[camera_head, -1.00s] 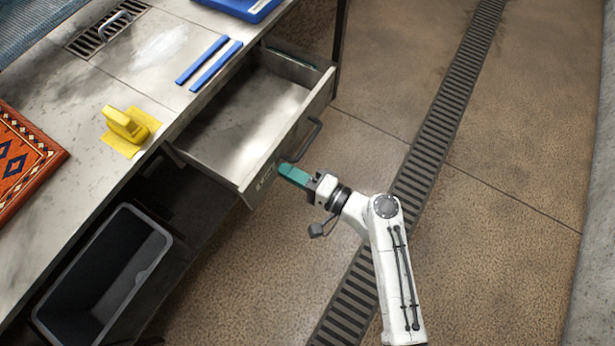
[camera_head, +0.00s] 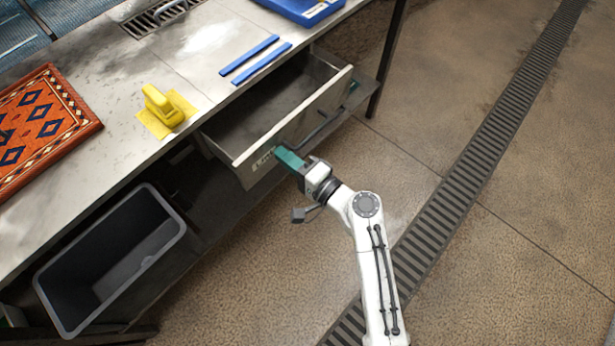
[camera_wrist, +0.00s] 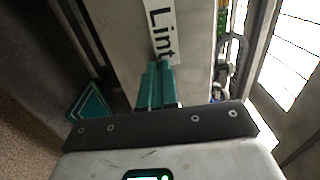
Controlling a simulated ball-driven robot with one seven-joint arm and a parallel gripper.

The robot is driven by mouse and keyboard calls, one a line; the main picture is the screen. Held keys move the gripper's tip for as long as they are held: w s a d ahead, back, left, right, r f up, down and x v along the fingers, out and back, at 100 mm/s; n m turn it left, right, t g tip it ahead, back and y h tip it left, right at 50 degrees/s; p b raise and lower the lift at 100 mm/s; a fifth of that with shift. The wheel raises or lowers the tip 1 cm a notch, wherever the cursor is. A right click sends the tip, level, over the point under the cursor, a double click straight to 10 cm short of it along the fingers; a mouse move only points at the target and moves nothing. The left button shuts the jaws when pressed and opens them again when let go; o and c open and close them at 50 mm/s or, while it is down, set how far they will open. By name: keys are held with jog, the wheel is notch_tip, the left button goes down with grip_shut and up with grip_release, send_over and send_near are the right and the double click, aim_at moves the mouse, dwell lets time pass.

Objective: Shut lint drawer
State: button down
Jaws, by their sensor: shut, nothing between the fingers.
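The lint drawer (camera_head: 262,172) is a grey metal drawer under the workbench, still partly pulled out, with its inside showing from above. A dark bar handle (camera_head: 322,128) is on its front. My gripper (camera_head: 288,158) is shut and empty, its teal fingertips at the drawer front, left of the handle. In the wrist view the teal fingers (camera_wrist: 158,85) are together against or very near the front, by a white label reading "Lint" (camera_wrist: 161,32). Whether they press on it I cannot tell.
A dark grey bin (camera_head: 110,262) stands below the bench at left. On the bench top lie a yellow tool (camera_head: 160,105), two blue strips (camera_head: 250,60), a patterned rug (camera_head: 40,125) and a blue tray (camera_head: 300,8). Floor on the right, with a drain grate (camera_head: 500,130), is clear.

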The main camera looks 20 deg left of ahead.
aim_at(251, 137)
jog(key=b+x, duration=0.2)
jog(key=x, duration=0.4)
jog(key=b+x, duration=0.3)
jog(key=x, duration=0.3)
jog(key=shift+w+a+f+b, duration=0.1)
jog(key=shift+a+f+b, duration=0.1)
jog(key=shift+a+b, duration=0.15)
jog(key=shift+w+r, duration=0.15)
jog(key=shift+r, duration=0.15)
jog(key=shift+a+r, duration=0.1)
